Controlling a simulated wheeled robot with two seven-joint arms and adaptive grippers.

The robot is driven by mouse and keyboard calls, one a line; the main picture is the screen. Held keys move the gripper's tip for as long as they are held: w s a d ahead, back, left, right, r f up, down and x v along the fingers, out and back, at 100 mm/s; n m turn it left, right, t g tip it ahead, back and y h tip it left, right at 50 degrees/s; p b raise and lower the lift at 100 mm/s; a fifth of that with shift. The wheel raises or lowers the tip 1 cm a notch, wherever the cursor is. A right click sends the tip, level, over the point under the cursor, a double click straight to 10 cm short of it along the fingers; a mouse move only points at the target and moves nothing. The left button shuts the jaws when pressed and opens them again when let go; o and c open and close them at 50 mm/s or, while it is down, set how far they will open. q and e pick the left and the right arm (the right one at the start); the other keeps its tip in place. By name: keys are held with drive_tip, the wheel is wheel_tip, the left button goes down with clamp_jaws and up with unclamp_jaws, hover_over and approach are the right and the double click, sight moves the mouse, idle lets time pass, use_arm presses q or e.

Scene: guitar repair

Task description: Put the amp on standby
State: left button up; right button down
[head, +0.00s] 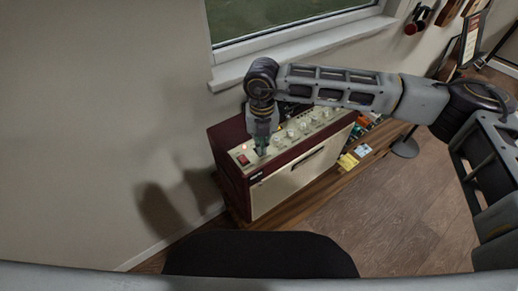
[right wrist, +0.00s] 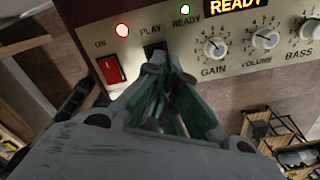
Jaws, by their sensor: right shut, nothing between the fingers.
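The amp (head: 285,180) is a dark red box with a cream front and a cream control panel on top. In the right wrist view its panel (right wrist: 200,75) shows a red ON switch (right wrist: 112,70), a lit red lamp (right wrist: 122,30), a lit green lamp (right wrist: 185,9) marked READY, and a dark switch (right wrist: 153,50) under the word PLAY. My right gripper (head: 262,150) is shut and empty, pointing down at the panel. In the right wrist view its fingertips (right wrist: 168,60) are at the PLAY switch and cover its lower part. I cannot tell whether they touch it. My left gripper is not in view.
A lit READY display (right wrist: 236,5) and knobs (right wrist: 262,40) for gain, volume and bass lie right of the switches. The amp stands on a wooden bench (head: 300,205) with small yellow items (head: 348,162) to its right. A window sill (head: 300,50) is behind.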

drive_tip(key=shift+f+b, duration=0.65)
drive_tip(key=shift+f, duration=0.1)
idle(0.8)
drive_tip(key=shift+r, duration=0.15)
drive_tip(key=shift+r+p, duration=0.9)
drive_tip(key=shift+r, duration=2.5)
